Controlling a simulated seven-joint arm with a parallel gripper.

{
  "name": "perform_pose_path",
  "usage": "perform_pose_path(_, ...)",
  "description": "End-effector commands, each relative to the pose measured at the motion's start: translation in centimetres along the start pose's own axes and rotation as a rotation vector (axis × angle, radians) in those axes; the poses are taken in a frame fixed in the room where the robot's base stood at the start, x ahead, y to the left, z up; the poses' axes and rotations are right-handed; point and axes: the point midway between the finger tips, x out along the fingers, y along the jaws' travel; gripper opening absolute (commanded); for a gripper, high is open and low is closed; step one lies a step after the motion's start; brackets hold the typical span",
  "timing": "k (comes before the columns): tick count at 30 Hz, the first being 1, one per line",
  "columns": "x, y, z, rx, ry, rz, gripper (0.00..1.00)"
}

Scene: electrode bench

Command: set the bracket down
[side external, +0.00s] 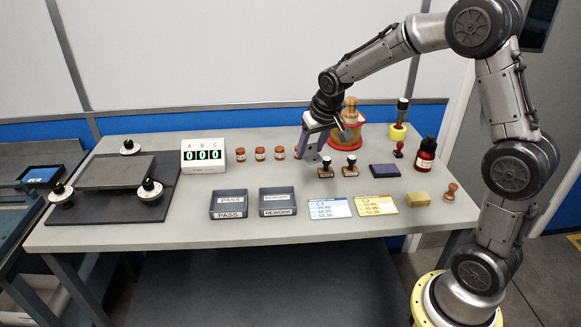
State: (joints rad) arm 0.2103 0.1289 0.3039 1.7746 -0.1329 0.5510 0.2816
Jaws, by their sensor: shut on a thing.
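My gripper (312,150) points downward above the right-hand half of the bench. It is shut on a small grey metal piece, which I take to be the bracket (313,157). The bracket is small here and partly covered by the fingers, so its exact shape and tilt are unclear. It appears just behind and above the dark-based stamps, and I cannot tell how high it is over the bench top. The PASS tray (228,214) and the REWORK tray (279,212) stand at the front middle of the bench, and both look empty.
Two stamps (326,169) (350,166) stand close below my gripper. Several brown jars (260,154) and a red-orange container (346,138) are nearby. A counter reading 000 (204,157) and a raised grey plate (118,172) are left. Cards (327,208) (376,206) lie in front.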

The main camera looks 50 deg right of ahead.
Motion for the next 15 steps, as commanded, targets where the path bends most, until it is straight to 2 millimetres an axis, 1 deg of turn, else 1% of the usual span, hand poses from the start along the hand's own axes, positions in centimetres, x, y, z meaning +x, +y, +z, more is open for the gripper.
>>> perform_pose_path(1,1.0,-0.1,-0.9,0.0,-0.002,0.001,0.01)
perform_pose_path(6,3.8,-0.6,-3.5,0.0,-0.001,0.001,0.01)
perform_pose_path(9,6.2,-0.8,-3.9,0.001,-0.004,0.001,0.01)
perform_pose_path(12,8.1,-1.0,-4.6,0.001,-0.001,0.001,0.01)
perform_pose_path(15,9.3,-1.2,-5.0,0.001,0.0,0.001,0.01)
